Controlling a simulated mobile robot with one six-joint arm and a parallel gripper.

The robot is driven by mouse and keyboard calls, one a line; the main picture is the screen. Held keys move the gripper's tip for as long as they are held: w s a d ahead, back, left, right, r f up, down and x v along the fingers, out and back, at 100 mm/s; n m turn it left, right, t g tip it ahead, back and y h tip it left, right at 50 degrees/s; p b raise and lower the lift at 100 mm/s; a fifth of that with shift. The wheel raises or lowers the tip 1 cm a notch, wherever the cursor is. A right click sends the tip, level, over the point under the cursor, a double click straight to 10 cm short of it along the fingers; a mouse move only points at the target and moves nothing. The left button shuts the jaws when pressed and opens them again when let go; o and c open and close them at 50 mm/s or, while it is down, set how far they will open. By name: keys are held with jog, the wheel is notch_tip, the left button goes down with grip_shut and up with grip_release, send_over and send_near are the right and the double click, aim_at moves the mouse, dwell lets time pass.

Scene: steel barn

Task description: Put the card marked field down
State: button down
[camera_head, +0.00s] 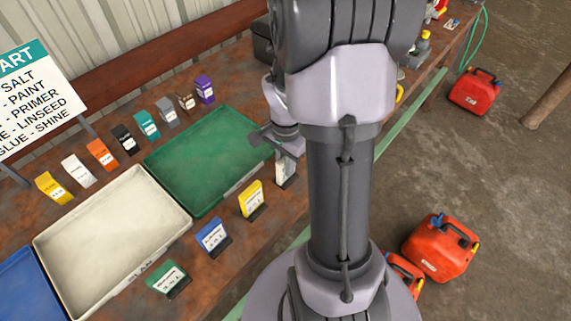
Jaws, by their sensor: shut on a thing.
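My gripper (279,150) is at the front right of the green tray, partly hidden by my own arm. It is shut on a pale card (286,172), which shows just below it at the table's front edge. The card's marking is too small to read, and I cannot tell whether its lower edge touches the table. A yellow card (251,198), a blue card (211,236) and a green card (167,277) stand along the front edge in dark holders. No marking reading "field" is legible.
A green tray (158,160), a cream tray (42,245) and a blue tray (25,290) lie on the rusty table. Several coloured packets, including an orange one (102,155), line the back. A lettered sign (35,95) stands left. Red cans (440,248) are on the floor.

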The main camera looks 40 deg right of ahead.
jog(key=c, duration=1.4)
grip_release()
